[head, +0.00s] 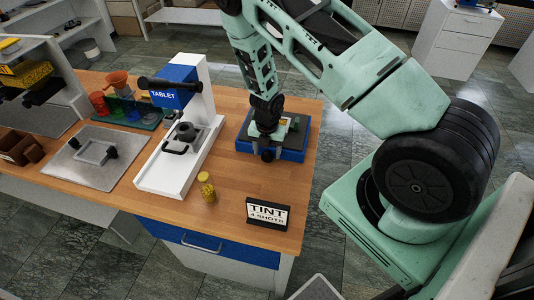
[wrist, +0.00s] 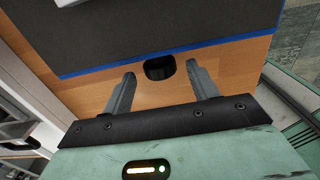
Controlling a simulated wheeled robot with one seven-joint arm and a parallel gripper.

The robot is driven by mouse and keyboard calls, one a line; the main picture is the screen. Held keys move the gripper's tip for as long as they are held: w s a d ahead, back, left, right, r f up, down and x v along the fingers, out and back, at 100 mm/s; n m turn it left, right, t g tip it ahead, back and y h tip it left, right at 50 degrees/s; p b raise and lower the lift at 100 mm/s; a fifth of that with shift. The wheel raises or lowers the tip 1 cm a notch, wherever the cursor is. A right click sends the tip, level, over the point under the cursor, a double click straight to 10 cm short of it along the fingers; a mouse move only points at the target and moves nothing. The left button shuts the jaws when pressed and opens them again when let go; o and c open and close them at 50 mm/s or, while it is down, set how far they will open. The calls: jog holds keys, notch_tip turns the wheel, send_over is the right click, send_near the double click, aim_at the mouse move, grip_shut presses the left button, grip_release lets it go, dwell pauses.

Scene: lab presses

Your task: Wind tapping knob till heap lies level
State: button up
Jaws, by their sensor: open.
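The tapping unit is a low blue base with a dark top (head: 296,132), standing right of the white press; its dark top and blue edge (wrist: 225,38) fill the upper wrist view. A black knob (wrist: 160,68) sticks out past the blue edge over the wood. My gripper (head: 265,145) is down at the unit's front side, seen from above. In the wrist view its two grey fingers (wrist: 160,76) stand apart, one on each side of the knob, with gaps showing. The powder heap cannot be made out, as my arm covers much of the unit.
The white press (head: 160,180) with a blue TABLET head (head: 172,94) stands to the left. A yellow-filled jar (head: 207,187) and a TINT sign (head: 267,213) stand near the front edge. A metal plate (head: 75,165) lies further left. Bare wood lies between jar and unit.

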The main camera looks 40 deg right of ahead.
jog(key=shift+f, duration=0.9)
jog(key=c, duration=1)
jog(key=shift+f+b, duration=0.15)
jog(key=shift+b, duration=0.35)
jog(key=b, duration=0.3)
jog(key=shift+f, duration=0.2)
jog(key=shift+t+y+b, duration=0.3)
jog(key=shift+t+b, duration=0.1)
jog(key=shift+b, duration=0.15)
jog(key=t+y+b, duration=0.1)
jog(key=b, duration=0.6)
jog(key=shift+s+d+b, duration=0.1)
jog(key=shift+d+b, duration=0.05)
jog(key=shift+b, duration=0.2)
jog(key=t+b, duration=0.1)
jog(key=b, duration=0.1)
jog(key=shift+s+y+b, duration=0.1)
jog(key=shift+y+b, duration=0.2)
jog(key=t+b, duration=0.1)
jog(key=b, duration=0.1)
jog(key=shift+s+r+y+b, duration=0.1)
jog(key=shift+r+y+b, duration=0.1)
jog(key=shift+y+b, duration=0.2)
